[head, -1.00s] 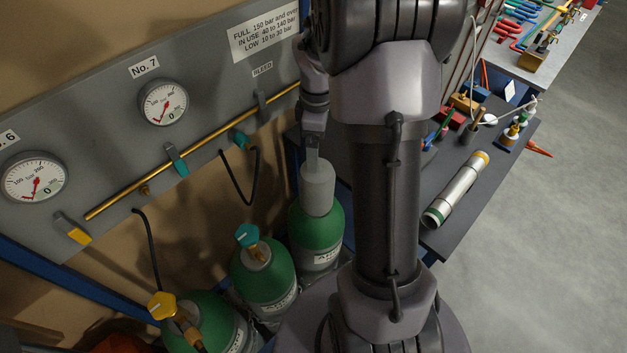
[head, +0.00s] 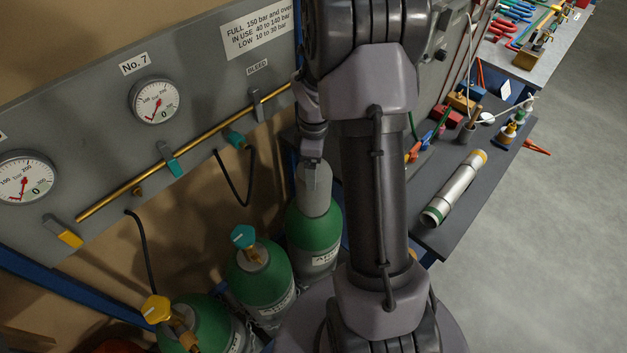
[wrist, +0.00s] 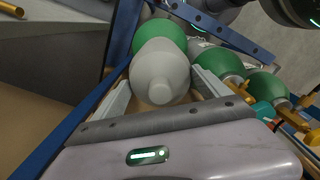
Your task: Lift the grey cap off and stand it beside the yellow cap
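The grey cap (head: 314,200) sits upright on the green shoulder of the rightmost gas cylinder (head: 314,240) in the head view. It also fills the middle of the wrist view (wrist: 160,72), with its domed top facing my gripper. My gripper (wrist: 162,80) is open, with one finger on each side of the cap's upper part. A narrow gap shows beside each finger. In the head view a finger of my gripper (head: 311,178) overlaps the cap's top, and my arm hides part of this area. I cannot make out a loose yellow cap in either view.
Two other green cylinders stand close by, one with a teal valve knob (head: 244,237), one with a yellow valve knob (head: 156,309). A gauge panel (head: 205,105) with a brass pipe rises behind. A dark bench (head: 440,235) at right holds a silver tube (head: 455,190) and tools.

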